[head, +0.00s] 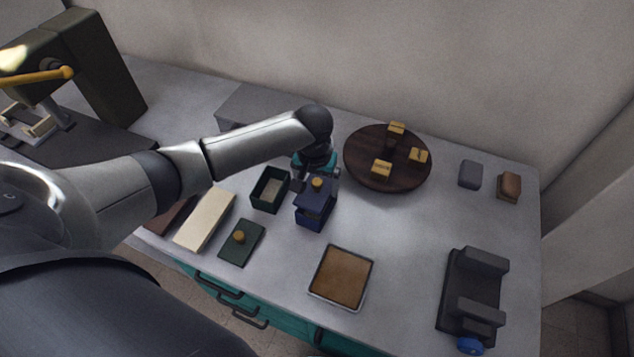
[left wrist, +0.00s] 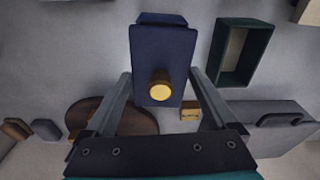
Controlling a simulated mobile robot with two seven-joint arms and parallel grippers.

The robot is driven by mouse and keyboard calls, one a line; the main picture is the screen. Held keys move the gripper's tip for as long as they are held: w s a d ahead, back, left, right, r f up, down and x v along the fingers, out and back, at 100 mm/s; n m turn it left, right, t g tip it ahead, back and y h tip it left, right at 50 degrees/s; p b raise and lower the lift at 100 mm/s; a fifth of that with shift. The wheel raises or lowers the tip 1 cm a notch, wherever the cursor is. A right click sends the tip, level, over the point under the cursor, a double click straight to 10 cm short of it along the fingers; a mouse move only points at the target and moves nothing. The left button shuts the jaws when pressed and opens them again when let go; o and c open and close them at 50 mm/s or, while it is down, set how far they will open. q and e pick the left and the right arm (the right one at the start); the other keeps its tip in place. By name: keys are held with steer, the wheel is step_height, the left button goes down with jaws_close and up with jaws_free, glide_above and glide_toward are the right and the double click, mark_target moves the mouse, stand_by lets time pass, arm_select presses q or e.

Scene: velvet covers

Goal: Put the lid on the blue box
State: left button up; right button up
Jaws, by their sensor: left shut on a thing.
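The dark blue lid (head: 316,193) with a round yellow knob is over the blue box (head: 312,216), near the middle of the worktop. My left gripper (head: 316,181) reaches in from behind and is shut on the lid, one finger along each side. In the left wrist view the lid (left wrist: 163,50) sits between the fingers (left wrist: 160,80), and a strip of the blue box (left wrist: 162,18) shows past its far edge. I cannot tell whether the lid touches the box rim. My right gripper is not in view.
An open green box (head: 256,198) stands close on the left, its green lid (head: 240,255) lying in front. A round brown board (head: 360,165) with several yellow blocks is behind right. A brown-topped tray (head: 341,277) lies in front; a dark grey stand (head: 470,285) is at right.

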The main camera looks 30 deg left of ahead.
arm_select(q)
steer(key=shift+f+b, duration=0.9)
steer(key=shift+f, duration=0.9)
steer(key=o, duration=1)
steer(key=shift+r, duration=0.15)
steer(key=r+p, duration=0.1)
steer(key=r, duration=0.4)
steer(key=s+r+p, duration=0.1)
steer(key=r, duration=0.4)
steer(key=r+p, duration=0.1)
steer(key=r, duration=0.4)
steer(key=shift+s+d, duration=0.15)
steer(key=shift+s, duration=0.25)
